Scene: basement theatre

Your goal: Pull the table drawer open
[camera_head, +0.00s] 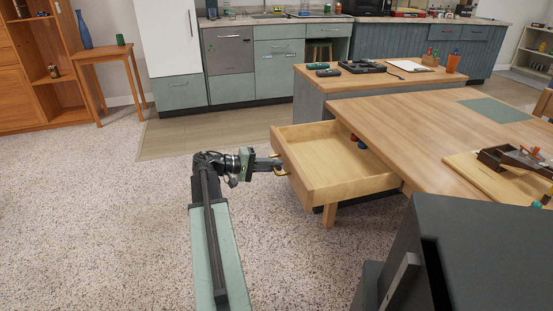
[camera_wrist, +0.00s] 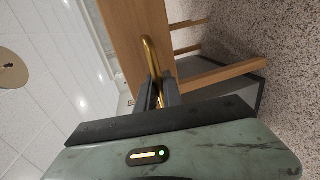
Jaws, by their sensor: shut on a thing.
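The wooden table (camera_head: 405,125) stands right of centre in the head view. Its drawer (camera_head: 335,185) is pulled far out toward the left, and its light wooden inside shows. Something small, blue and red, shows at the drawer's back by the table edge. My gripper (camera_head: 279,167) is at the drawer's front, shut on the brass handle (camera_head: 281,172). In the wrist view, the drawer front (camera_wrist: 133,32) and the brass handle (camera_wrist: 150,52) show ahead, with the dark fingers of my gripper (camera_wrist: 158,88) around the handle's lower part.
A wooden board with a tool (camera_head: 510,160) and a green mat (camera_head: 495,110) lie on the tabletop. A second counter (camera_head: 385,82) stands behind the table. A dark box-like body fills the lower right. Speckled carpet (camera_head: 90,220) is clear at the left.

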